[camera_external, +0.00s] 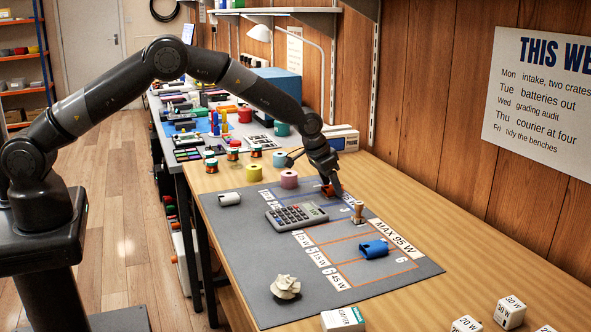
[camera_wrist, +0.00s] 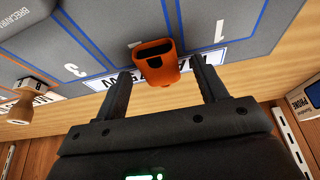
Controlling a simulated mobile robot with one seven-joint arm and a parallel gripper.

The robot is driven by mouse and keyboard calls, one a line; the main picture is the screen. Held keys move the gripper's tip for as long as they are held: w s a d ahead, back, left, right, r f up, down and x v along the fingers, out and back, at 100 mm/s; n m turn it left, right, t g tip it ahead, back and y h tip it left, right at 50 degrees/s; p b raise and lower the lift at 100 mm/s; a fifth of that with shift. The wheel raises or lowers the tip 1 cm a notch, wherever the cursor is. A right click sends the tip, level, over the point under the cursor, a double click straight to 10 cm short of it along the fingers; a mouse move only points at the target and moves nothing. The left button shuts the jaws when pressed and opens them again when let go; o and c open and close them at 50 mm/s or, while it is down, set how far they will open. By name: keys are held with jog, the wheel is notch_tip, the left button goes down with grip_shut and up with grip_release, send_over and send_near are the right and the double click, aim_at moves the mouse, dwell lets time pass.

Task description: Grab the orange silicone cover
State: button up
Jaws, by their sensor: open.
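The orange silicone cover (camera_wrist: 159,70) is a small hollow sleeve on the grey mat (camera_wrist: 110,22), near the mat's printed edge label. In the wrist view my gripper (camera_wrist: 160,82) is open, with one finger to each side of the cover and a gap on both sides. The cover's slot-shaped opening faces the camera. In the external view the cover (camera_external: 328,190) shows only as a bit of orange, mostly hidden by my gripper (camera_external: 330,184).
A wooden stamp (camera_external: 358,211) stands near my gripper on the right. The wooden wall (camera_external: 440,110) is close on the right.

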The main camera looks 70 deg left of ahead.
jog(key=shift+w+f, duration=0.1)
jog(key=shift+f, duration=0.1)
jog(key=shift+c, duration=0.5)
jog(key=c, duration=1)
jog(key=shift+o, duration=0.2)
jog(key=shift+r, duration=0.15)
